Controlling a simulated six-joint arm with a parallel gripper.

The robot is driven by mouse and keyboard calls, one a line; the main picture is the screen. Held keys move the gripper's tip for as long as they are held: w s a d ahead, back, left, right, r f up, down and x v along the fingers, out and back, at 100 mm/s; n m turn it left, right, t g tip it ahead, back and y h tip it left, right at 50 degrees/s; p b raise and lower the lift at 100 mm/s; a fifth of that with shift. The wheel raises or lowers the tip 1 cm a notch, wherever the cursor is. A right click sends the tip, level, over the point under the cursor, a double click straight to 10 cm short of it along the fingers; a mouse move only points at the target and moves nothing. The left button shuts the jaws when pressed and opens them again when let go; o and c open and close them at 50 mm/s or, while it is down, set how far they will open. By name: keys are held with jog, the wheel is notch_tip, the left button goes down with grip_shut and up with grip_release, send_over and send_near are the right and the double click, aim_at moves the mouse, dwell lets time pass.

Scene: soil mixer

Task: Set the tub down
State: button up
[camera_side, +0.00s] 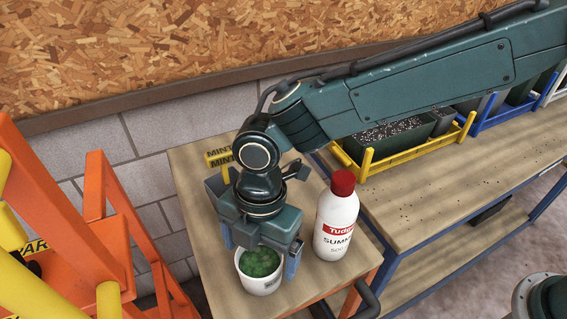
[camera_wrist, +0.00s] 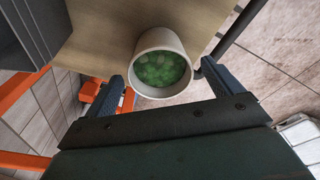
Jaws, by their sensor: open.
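The tub (camera_side: 261,284) is a white round pot with green contents, upright on the small wooden table (camera_side: 195,185) near its front edge. In the wrist view the tub (camera_wrist: 161,40) shows its rim and green fill just past my fingertips. My gripper (camera_side: 260,250) is right above and around the tub in the side view. In the wrist view my gripper (camera_wrist: 162,85) has its fingers spread on either side of the tub, with gaps. It is open and holds nothing. Part of the tub's rim is hidden behind my gripper in the side view.
A white bottle with a red cap (camera_side: 336,222) stands close to the right of my gripper. A planter in a yellow rack (camera_side: 405,145) is on the right bench. An orange frame (camera_side: 100,235) is at left.

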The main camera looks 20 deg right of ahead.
notch_tip(320, 180, up, 7)
jog(key=shift+w+d+r, duration=0.15)
jog(key=shift+w+d, duration=0.1)
jog(key=shift+d, duration=0.15)
dwell(0.4)
jog(key=d+r+m, duration=0.2)
jog(key=d, duration=0.1)
jog(key=w+d+r+m+t, duration=0.1)
jog(key=d+r+m, duration=0.1)
jog(key=d+r, duration=0.1)
jog(key=d+r+m, duration=0.2)
jog(key=d, duration=0.3)
jog(key=shift+w+d+r+y, duration=0.25)
jog(key=shift+w+y, duration=0.05)
jog(key=s+d+r+m+t, duration=0.1)
jog(key=d+r+m, duration=0.15)
jog(key=d, duration=0.35)
jog(key=s+d+r+m+t, duration=0.1)
jog(key=s+d+r+m, duration=0.1)
jog(key=d+m, duration=0.3)
jog(key=s+d+f+m+t+h, duration=0.1)
jog(key=s+d+m+t, duration=0.2)
jog(key=s+d+m, duration=0.8)
jog(key=s+d, duration=0.2)
jog(key=d, duration=0.3)
jog(key=shift+s+d+f+m+h, duration=0.25)
jog(key=shift+m+h, duration=0.1)
jog(key=shift+h, duration=0.05)
